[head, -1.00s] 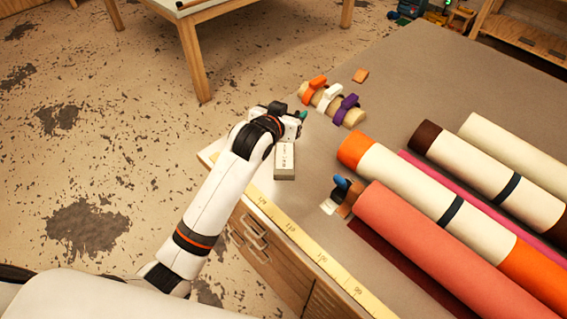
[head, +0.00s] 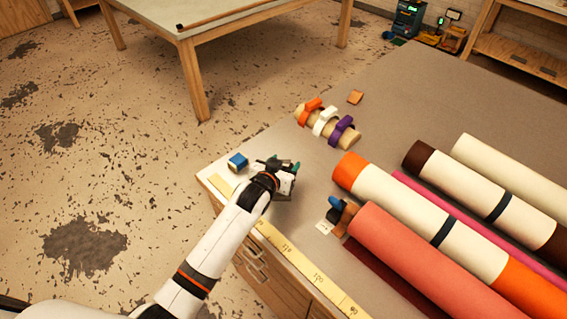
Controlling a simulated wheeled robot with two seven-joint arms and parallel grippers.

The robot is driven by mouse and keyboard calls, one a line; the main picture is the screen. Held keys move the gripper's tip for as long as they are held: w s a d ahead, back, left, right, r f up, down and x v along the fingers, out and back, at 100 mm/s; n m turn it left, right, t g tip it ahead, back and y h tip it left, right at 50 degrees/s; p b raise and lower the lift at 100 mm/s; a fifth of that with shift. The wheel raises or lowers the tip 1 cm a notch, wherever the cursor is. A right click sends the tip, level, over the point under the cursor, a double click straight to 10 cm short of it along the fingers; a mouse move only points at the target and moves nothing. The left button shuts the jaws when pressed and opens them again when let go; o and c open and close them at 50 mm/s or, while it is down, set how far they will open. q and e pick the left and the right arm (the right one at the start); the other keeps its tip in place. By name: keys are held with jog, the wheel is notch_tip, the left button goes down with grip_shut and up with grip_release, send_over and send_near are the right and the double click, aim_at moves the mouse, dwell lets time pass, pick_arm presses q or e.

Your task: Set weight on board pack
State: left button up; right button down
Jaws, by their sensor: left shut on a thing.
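My left gripper (head: 283,165) is near the table's left corner, its teal fingertips close together. It is shut on a small dark thing, which I take to be the weight (head: 274,164); the hand hides much of it. The board pack, a pale grey block with a printed label, is mostly covered by the hand; a bit of its near end (head: 284,198) seems to show below. I cannot tell whether the weight touches the pack. My right gripper is not in view.
A blue box (head: 237,161) stands at the table's left corner. A yellow measuring strip (head: 290,251) runs along the front edge. Rolls, including a salmon one (head: 420,255), fill the right. A holder with coloured clips (head: 326,124) lies behind. The table (head: 420,100) is clear farther back.

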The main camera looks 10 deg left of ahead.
pick_arm(q)
jog(key=o, duration=1.4)
jog(key=shift+f, duration=0.1)
jog(key=shift+s+r, duration=0.1)
jog(key=shift+r, duration=0.1)
jog(key=b+v, duration=0.1)
jog(key=v, duration=1.1)
jog(key=shift+f, duration=0.1)
